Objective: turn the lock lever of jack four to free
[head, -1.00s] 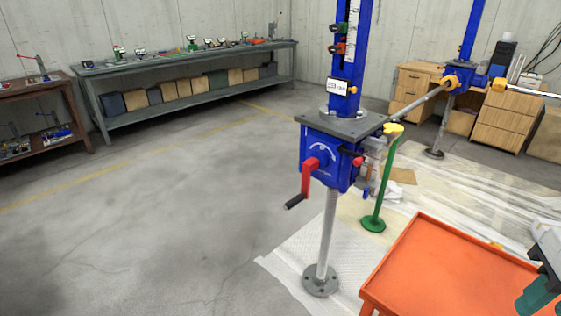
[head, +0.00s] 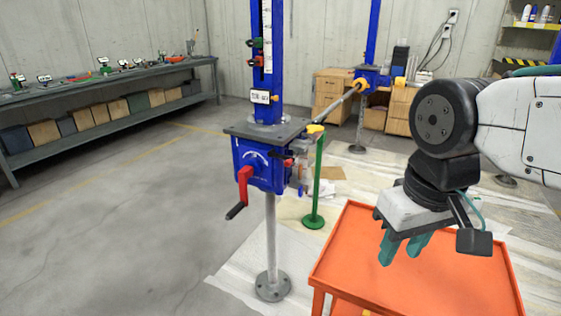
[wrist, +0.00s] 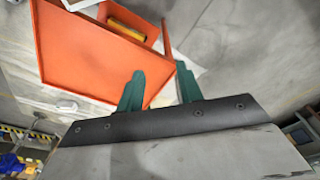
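The nearest screw jack (head: 262,172) stands left of centre in the head view, with a blue gear housing on a grey post. A red crank (head: 243,185) with a black grip hangs at its front. A small red part (head: 288,163) is on the housing's right side; I cannot tell whether it is the lock lever. The small label (head: 265,96) is too small to read, so the jack's number is unclear. My gripper (head: 402,250) points down over the orange cart, well right of this jack. Its green fingers (wrist: 160,88) are apart and empty.
The orange cart (head: 350,262) stands between my arm and the jack. A green stand (head: 314,185) with a yellow top is behind the jack. A shaft (head: 338,105) runs to another blue jack (head: 372,77). A long bench (head: 105,85) lines the left wall. The left floor is clear.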

